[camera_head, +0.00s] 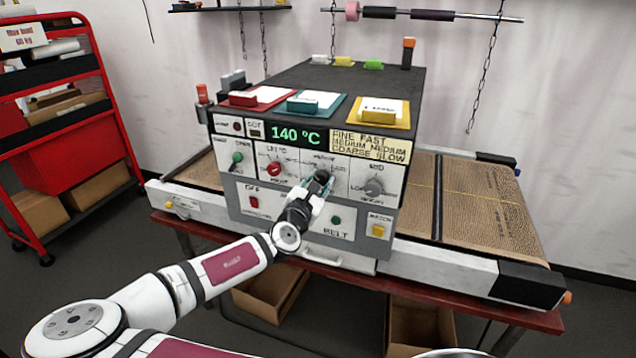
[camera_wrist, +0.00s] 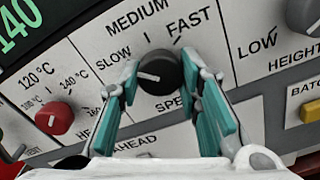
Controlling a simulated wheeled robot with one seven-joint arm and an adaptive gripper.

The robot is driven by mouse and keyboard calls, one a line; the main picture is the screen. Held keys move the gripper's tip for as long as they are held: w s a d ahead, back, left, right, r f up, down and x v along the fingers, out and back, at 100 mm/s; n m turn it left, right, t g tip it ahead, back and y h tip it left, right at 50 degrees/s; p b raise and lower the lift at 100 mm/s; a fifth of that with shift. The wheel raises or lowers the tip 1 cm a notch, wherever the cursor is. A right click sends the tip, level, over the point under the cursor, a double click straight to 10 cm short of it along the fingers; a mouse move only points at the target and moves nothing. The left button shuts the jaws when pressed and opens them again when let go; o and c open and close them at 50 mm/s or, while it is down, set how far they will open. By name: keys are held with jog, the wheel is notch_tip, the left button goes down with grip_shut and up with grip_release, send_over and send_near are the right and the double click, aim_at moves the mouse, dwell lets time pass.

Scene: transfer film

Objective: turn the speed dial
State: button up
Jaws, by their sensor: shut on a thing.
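The speed dial (camera_wrist: 160,70) is a round black knob on the white panel. Its white pointer mark points left, toward the SLOW side; MEDIUM is printed above it and FAST at the upper right. My gripper (camera_wrist: 161,78) has its teal-padded fingers on either side of the dial and is shut on it. In the head view my gripper (camera_head: 319,184) reaches the middle of the machine's front panel and mostly hides the dial.
A red heat knob (camera_wrist: 54,118) is left of the dial, and a grey height knob (camera_head: 374,187) is to its right. A green knob (camera_head: 237,158), a red switch (camera_head: 254,202) and a yellow button (camera_head: 378,230) share the panel. The display (camera_head: 297,134) reads 140 °C.

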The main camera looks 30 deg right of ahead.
jog(key=m, duration=0.5)
jog(key=shift+m+b, duration=0.3)
jog(key=shift+b, duration=0.1)
jog(key=m, duration=1)
jog(key=shift+m, duration=0.4)
jog(key=m, duration=0.5)
jog(key=shift+p, duration=0.3)
jog(key=shift+m, duration=0.3)
jog(key=o, duration=1.1)
jog(key=shift+o, duration=0.2)
jog(key=shift+a, duration=0.1)
